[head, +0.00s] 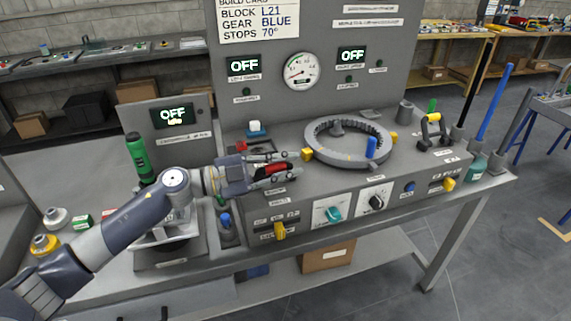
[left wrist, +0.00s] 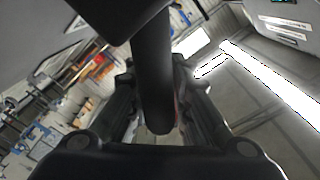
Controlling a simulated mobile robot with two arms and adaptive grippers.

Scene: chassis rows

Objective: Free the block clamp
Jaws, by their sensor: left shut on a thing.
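My left gripper (head: 284,172) reaches in from the left over the grey console and is shut around a dark, rounded bar. In the left wrist view the bar (left wrist: 155,75) runs down between the two fingers (left wrist: 157,128). In the head view a red part (head: 276,168) shows at the fingers; the rest of the held piece is hidden by the gripper. I cannot tell for certain which labelled part is the block clamp. My right gripper is not in view.
A yellow knob (head: 307,155) is close to the fingertips. Tall rods (head: 494,102) rise at the console's right end.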

